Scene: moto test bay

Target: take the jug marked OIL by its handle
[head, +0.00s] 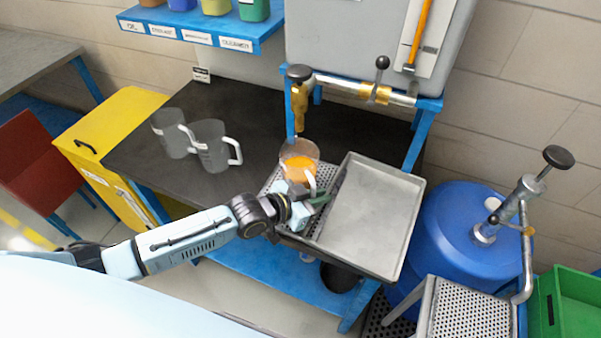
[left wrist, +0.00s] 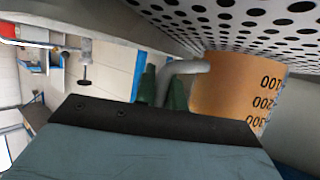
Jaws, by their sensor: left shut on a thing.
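A clear jug (head: 299,160) with orange liquid stands on a perforated grate (head: 272,186) below a brass tap. No OIL mark can be read on it. In the left wrist view, which is upside down, the jug's orange side (left wrist: 228,85) shows marks 100, 200 and 300. My left gripper (head: 313,197) is at the jug's near side, shut on its pale handle (head: 311,182). In the left wrist view the green fingers (left wrist: 163,90) sit around the handle (left wrist: 186,67). My right gripper is not in view.
Two empty clear jugs (head: 211,147) stand on the dark bench top (head: 240,108). A grey metal tray (head: 370,215) is right of the held jug. The brass tap (head: 299,106) hangs close above it. A blue drum (head: 452,235) stands further right.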

